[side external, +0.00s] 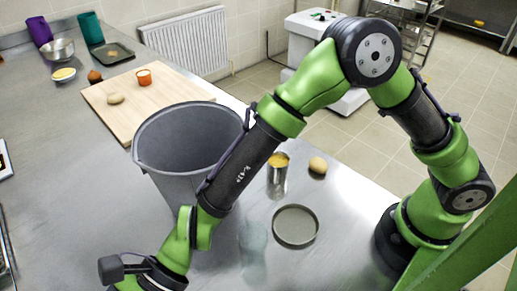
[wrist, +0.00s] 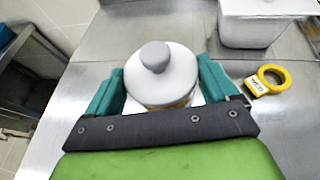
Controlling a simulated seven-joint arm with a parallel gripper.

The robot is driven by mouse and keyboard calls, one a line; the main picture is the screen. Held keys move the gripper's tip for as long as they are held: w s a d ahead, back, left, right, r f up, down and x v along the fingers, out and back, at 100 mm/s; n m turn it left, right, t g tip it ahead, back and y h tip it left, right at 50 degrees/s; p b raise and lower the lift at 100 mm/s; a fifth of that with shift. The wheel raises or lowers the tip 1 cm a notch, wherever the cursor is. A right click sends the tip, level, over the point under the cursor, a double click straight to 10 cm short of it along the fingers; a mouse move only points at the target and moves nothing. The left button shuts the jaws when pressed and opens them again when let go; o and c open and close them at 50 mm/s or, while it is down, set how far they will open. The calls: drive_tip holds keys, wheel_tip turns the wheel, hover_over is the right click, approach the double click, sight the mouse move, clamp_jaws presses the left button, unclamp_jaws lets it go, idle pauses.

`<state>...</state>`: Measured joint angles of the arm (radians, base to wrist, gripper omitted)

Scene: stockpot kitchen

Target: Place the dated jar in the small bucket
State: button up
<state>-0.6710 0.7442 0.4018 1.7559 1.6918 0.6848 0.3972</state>
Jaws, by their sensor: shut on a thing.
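My gripper (wrist: 160,92) has teal fingers on both sides of a jar (wrist: 160,75) with a pale lid and a grey round knob, and is shut on it. The jar's lower part is mostly hidden behind the gripper, and no date can be read on it. In the side view the arm reaches down to the lower left, and the fingers and jar are out of frame. A grey bucket (side external: 165,180) stands open on the counter, partly behind my forearm. A white container (wrist: 245,28) shows in the wrist view; I cannot tell whether it is the small bucket.
A yellow ring with a label (wrist: 268,80) lies right of the jar. A tin (side external: 277,182), an egg-shaped item (side external: 318,164), a shallow round dish (side external: 296,226) and a faint clear glass (side external: 253,242) stand right of the grey bucket. A wooden board (side external: 122,118) lies behind it.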

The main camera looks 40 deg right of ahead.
drive_tip(key=a, duration=0.1)
drive_tip(key=w+a, duration=0.1)
drive_tip(key=a, duration=0.2)
drive_tip(key=shift+w+a+f, duration=0.1)
drive_tip(key=shift+w+a, duration=0.1)
drive_tip(key=shift+w, duration=0.15)
drive_tip(key=shift+a+f, duration=0.15)
drive_tip(key=shift+f, duration=1.6)
drive_tip(key=shift+f, duration=0.15)
drive_tip(key=o, duration=1.8)
drive_tip(key=shift+f, duration=0.1)
drive_tip(key=shift+o, duration=0.2)
